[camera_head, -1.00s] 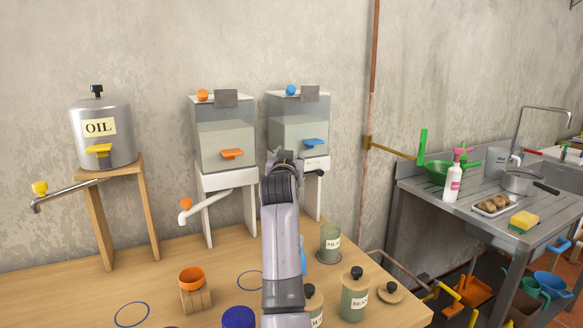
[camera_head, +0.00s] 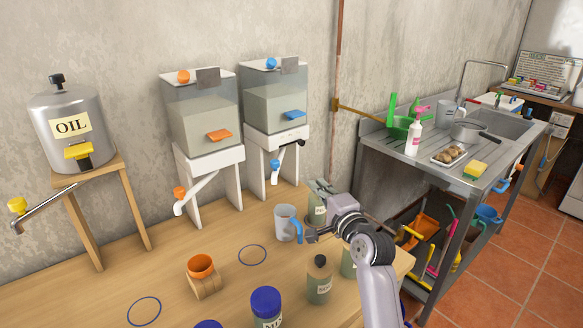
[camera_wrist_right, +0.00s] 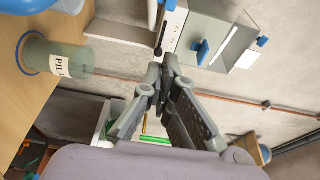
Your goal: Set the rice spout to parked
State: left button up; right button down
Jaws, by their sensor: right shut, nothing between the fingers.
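Two clear dispensers stand on white stands; I cannot read which holds rice. The left dispenser (camera_head: 200,115) has an orange lever (camera_head: 219,135) and a white spout (camera_head: 197,192) slanting down left to an orange tip. The right dispenser (camera_head: 275,100) has a blue lever (camera_head: 292,115) and a short spout (camera_head: 275,172) with a blue tip, pointing roughly straight down. My right gripper (camera_head: 312,236) is shut and empty, low in front of the right dispenser, beside a grey mug. Its closed fingers (camera_wrist_right: 163,85) show in the wrist view. My left gripper is out of view.
The grey mug (camera_head: 286,222) and several jars, one (camera_head: 319,280) near the table's front, crowd my right gripper. The oil tank (camera_head: 70,125) stands left. A metal sink bench (camera_head: 450,150) is at right.

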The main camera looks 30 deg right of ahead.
aim_at(274, 176)
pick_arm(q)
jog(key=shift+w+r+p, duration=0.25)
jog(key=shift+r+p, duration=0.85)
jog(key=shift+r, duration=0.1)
pick_arm(e)
jog(key=w, duration=1.1)
jog(key=shift+a, duration=0.35)
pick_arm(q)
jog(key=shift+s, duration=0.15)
pick_arm(e)
jog(key=shift+w, duration=0.1)
jog(key=w+a, duration=0.1)
jog(key=a+p, duration=0.1)
jog(key=w+a+p, duration=0.1)
jog(key=a, duration=0.1)
jog(key=shift+w, duration=0.3)
jog(key=shift+w+a, duration=0.1)
jog(key=shift+a, duration=0.05)
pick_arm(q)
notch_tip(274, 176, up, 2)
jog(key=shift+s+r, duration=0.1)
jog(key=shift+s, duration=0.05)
pick_arm(e)
jog(key=shift+f, duration=0.1)
